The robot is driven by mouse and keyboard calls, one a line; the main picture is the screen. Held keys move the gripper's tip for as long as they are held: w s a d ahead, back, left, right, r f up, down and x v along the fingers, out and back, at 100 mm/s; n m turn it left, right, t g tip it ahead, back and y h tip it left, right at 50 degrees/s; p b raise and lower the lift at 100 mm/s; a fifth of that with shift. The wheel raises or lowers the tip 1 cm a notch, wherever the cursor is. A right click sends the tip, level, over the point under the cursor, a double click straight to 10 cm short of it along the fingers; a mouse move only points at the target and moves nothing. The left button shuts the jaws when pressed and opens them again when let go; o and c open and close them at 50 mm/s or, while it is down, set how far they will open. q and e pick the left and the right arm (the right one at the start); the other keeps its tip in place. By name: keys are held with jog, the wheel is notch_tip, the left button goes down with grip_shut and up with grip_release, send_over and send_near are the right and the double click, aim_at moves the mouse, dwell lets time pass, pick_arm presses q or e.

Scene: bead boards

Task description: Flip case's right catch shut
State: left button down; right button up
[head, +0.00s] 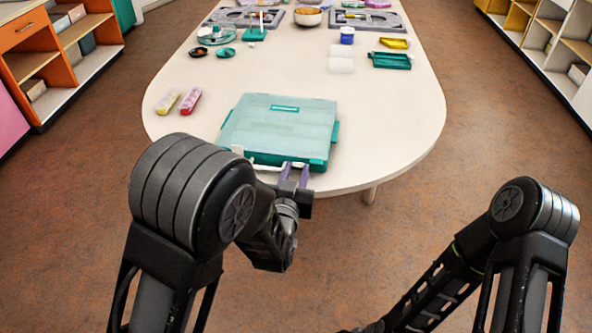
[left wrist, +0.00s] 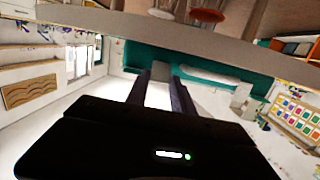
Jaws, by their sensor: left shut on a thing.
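The teal case (head: 275,135) with its clear lid down lies at the near end of the table. Its white handle (head: 265,164) runs along the near edge, and a white catch (head: 237,150) shows left of it. My left gripper (head: 294,172) is at the right part of that near edge, its fingers closed on a small part there, apparently the right catch, which the fingers mostly hide. In the left wrist view the fingers (left wrist: 160,92) reach the teal case side (left wrist: 150,55), with the handle (left wrist: 210,75) beside them. My right gripper is out of view.
Two bead tubes, yellow (head: 167,102) and red (head: 190,101), lie left of the case on the white table (head: 400,120). A teal tray (head: 391,61), a blue-lidded jar (head: 347,35) and a bowl (head: 307,16) stand farther back. The table right of the case is clear.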

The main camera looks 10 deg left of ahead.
pick_arm(q)
jog(key=c, duration=1.4)
grip_release()
jog(key=shift+o, duration=0.2)
jog(key=s+r, duration=0.1)
jog(key=s, duration=0.6)
jog(key=shift+s+a, duration=0.3)
jog(key=shift+s, duration=0.1)
